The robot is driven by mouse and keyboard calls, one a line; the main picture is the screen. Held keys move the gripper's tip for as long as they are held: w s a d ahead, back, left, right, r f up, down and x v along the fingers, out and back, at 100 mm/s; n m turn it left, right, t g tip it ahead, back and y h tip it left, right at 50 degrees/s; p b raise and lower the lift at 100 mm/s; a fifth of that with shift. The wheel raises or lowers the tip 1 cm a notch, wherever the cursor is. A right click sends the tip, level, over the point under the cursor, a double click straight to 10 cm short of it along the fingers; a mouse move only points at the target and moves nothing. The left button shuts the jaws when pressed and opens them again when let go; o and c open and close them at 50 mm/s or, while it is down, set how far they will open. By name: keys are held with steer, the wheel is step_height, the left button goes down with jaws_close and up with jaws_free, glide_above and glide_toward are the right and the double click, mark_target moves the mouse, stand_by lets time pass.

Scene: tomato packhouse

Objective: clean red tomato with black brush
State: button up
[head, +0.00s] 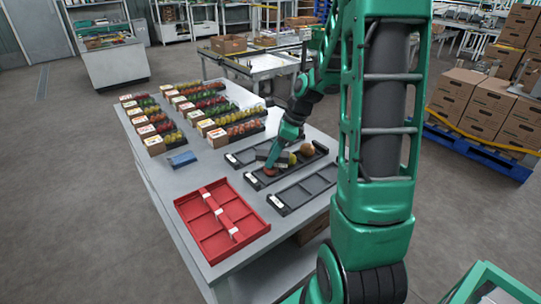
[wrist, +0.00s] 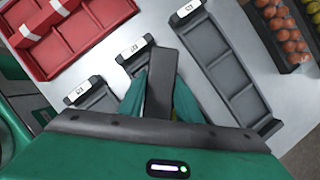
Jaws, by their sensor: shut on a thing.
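My gripper (head: 277,154) is above the middle grey tray (head: 258,183), with its green fingers pointing down. It is shut on the black brush (wrist: 161,85), which shows as a dark block between the fingers in the wrist view. The brush also shows in the head view (head: 262,155). The red tomato (head: 270,171) lies in the middle tray just below the gripper, partly covered. I cannot tell whether the brush touches it. In the wrist view the tomato is hidden. A yellow-green tomato (head: 292,159) and an orange-brown tomato (head: 307,149) lie further along the tray.
Empty grey trays lie on both sides, one nearer (head: 305,190) and one farther (head: 240,158). A red divided crate (head: 190,213) is at the table's near left.

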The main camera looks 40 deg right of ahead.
mark_target(264, 152)
steer(key=shift+s+d+f, duration=0.1)
steer(key=shift+s+d, duration=0.35)
steer(key=shift+s, duration=0.05)
steer(key=shift+c, duration=0.4)
steer(key=shift+a, duration=0.1)
steer(key=shift+w+a, duration=1.55)
steer(key=shift+w, duration=0.05)
steer(key=shift+s+d, duration=0.1)
steer(key=shift+d, duration=0.05)
steer(key=shift+s+d, duration=1.3)
steer(key=shift+d, duration=0.1)
steer(key=shift+s+d, duration=0.1)
steer(key=shift+s, duration=0.05)
steer(key=shift+w+a, duration=1.55)
steer(key=shift+a, duration=0.1)
steer(key=shift+s+d, duration=0.1)
